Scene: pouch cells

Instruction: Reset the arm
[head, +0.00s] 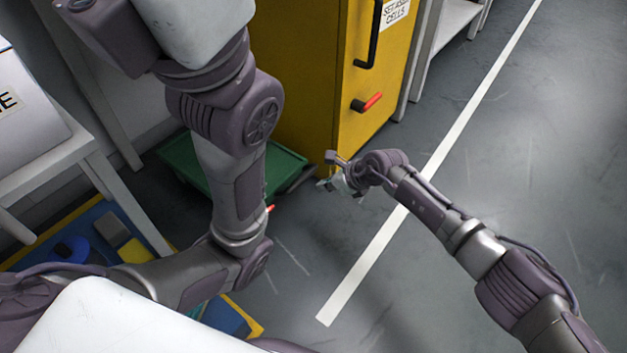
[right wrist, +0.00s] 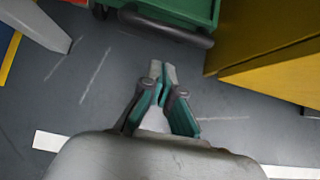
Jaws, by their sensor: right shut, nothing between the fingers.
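My right arm reaches in from the lower right of the head view. Its gripper (head: 335,183) hangs over the grey floor, in front of the lower part of the yellow cabinet. In the right wrist view the two fingers (right wrist: 162,70) are close together at the tips, with nothing between them. My left arm fills the left and upper left of the head view, bent and raised. Its gripper is out of the picture.
The yellow cabinet (head: 300,80) has a black handle (head: 369,45) and a red-ended lever (head: 367,103). A green cart (head: 180,160) stands beside it, partly behind my left arm. A white table (head: 60,160) stands at left. Open floor (head: 540,150) lies right of the white line (head: 455,140).

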